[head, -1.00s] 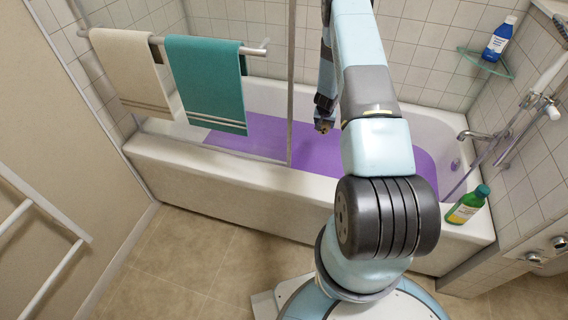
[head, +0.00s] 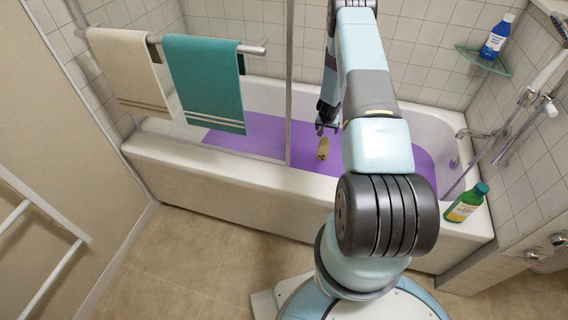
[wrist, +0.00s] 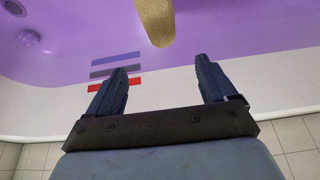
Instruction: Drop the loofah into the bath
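The loofah (head: 323,147) is a tan, elongated piece with dark spots at its near end. It shows just below my gripper (head: 327,128) in the head view, over the purple inside of the bath (head: 235,178). In the wrist view the loofah (wrist: 155,20) is beyond the fingertips, cut off by the top edge. My gripper (wrist: 162,80) has its two fingers wide apart with nothing between them. The loofah is clear of both fingers. I cannot tell whether it is in the air or touching the purple surface.
A glass screen with a metal post (head: 289,90) stands along the bath's left part. A cream towel (head: 128,70) and a teal towel (head: 204,80) hang on its rail. A green bottle (head: 466,203) stands on the bath's right rim; a blue bottle (head: 496,36) is on a corner shelf.

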